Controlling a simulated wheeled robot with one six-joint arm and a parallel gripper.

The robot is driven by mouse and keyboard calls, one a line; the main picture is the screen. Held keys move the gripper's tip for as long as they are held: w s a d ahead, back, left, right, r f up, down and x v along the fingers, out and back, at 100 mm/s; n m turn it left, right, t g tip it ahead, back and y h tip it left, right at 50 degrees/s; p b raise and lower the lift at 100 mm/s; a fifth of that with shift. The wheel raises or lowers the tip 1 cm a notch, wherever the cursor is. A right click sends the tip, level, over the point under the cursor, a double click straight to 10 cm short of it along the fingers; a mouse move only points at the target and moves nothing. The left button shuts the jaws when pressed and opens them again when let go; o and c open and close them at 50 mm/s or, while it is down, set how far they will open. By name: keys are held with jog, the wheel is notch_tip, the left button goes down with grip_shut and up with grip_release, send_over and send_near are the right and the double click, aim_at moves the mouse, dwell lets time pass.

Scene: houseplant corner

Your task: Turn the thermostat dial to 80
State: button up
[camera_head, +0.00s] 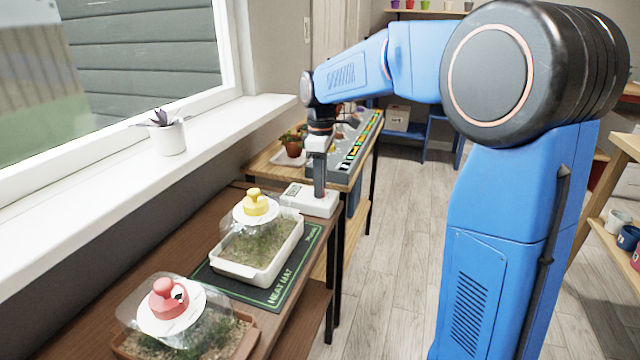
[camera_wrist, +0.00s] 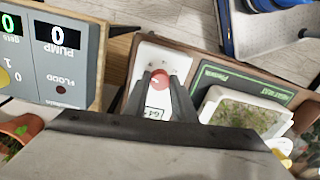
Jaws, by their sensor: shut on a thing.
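The thermostat (camera_head: 299,196) is a white box at the far end of the wooden bench, beyond the heat mat; it also shows in the wrist view (camera_wrist: 147,55). Its red dial (camera_wrist: 160,77) sits between the two fingers of my gripper (camera_wrist: 157,83), which is shut on it. A small display (camera_wrist: 154,113) lies near the dial, partly hidden by a finger; its tilted digits look like 64, but I cannot be sure. In the head view my gripper (camera_head: 319,190) points straight down onto the thermostat, and the dial is mostly hidden.
The heat mat (camera_head: 287,283) bears a white tray (camera_head: 258,272) under a clear dome with a yellow knob. A red-knobbed dome (camera_head: 165,298) is nearer. A grey control panel (camera_wrist: 60,62) and a potted plant (camera_head: 292,145) stand beyond the thermostat.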

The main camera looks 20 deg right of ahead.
jog(key=m, duration=1.3)
jog(key=shift+s+m, duration=0.1)
jog(key=shift+m, duration=0.3)
jog(key=m, duration=0.5)
jog(key=shift+a+t, duration=0.1)
jog(key=shift+t, duration=0.2)
jog(key=m, duration=0.5)
jog(key=shift+m, duration=0.5)
jog(key=o, duration=1)
jog(key=shift+o, duration=0.2)
notch_tip(320, 180, up, 18)
jog(key=shift+s+f, duration=0.25)
jog(key=shift+s, duration=0.05)
